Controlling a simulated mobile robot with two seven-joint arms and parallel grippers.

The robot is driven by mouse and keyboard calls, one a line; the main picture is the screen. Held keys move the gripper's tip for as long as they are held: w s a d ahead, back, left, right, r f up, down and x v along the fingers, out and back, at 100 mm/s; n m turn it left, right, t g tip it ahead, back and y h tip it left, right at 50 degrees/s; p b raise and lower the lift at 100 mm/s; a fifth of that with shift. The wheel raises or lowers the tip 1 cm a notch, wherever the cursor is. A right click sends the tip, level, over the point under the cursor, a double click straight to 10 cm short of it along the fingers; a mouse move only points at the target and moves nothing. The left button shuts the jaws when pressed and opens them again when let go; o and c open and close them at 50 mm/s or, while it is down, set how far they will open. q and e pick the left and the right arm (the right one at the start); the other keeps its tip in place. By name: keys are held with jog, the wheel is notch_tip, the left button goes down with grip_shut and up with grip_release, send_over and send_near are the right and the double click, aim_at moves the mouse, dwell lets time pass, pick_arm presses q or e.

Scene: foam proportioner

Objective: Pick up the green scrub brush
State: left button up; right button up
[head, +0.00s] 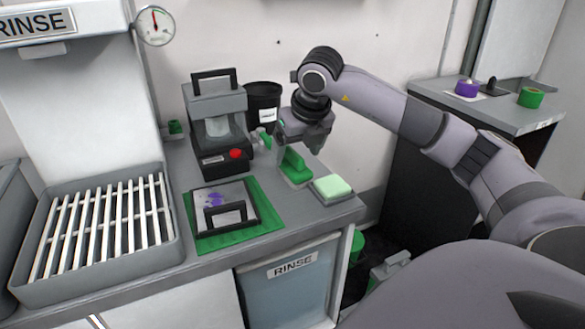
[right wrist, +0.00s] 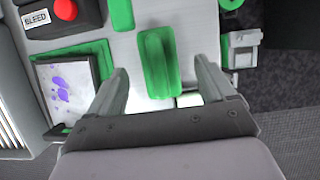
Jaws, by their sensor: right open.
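The green scrub brush (head: 296,167) stands on the grey counter, left of a pale green sponge-like block (head: 331,187). In the right wrist view the brush (right wrist: 159,62) lies lengthwise between my two fingers, with clear space on both sides. My right gripper (head: 299,148) is open, pointing down just above and around the brush. In the right wrist view the gripper (right wrist: 162,73) holds nothing and its fingers do not appear to touch the brush. My left gripper is not in view.
A grey machine with a red button (head: 236,154) and a black canister (head: 263,105) stand behind. A framed panel on a green mat (head: 196,240) lies to the left. A slatted rinse basin (head: 172,247) is farther left. The counter's front edge is close.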

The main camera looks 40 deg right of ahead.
aim_at(296, 153)
jog(key=x, duration=0.3)
jog(key=shift+f, duration=0.15)
jog(key=c, duration=1.1)
jog(key=shift+c, duration=0.2)
jog(key=shift+w+r, duration=0.1)
jog(key=shift+r, duration=0.6)
jog(key=a, duration=0.2)
jog(key=w+a, duration=0.1)
jog(key=a, duration=0.2)
jog(key=w+a, duration=0.1)
jog(key=a, duration=0.1)
jog(key=shift+w+a, duration=0.15)
jog(key=shift+a, duration=0.2)
notch_tip(296, 153, up, 14)
jog(key=p, duration=0.1)
jog(key=shift+f, duration=0.15)
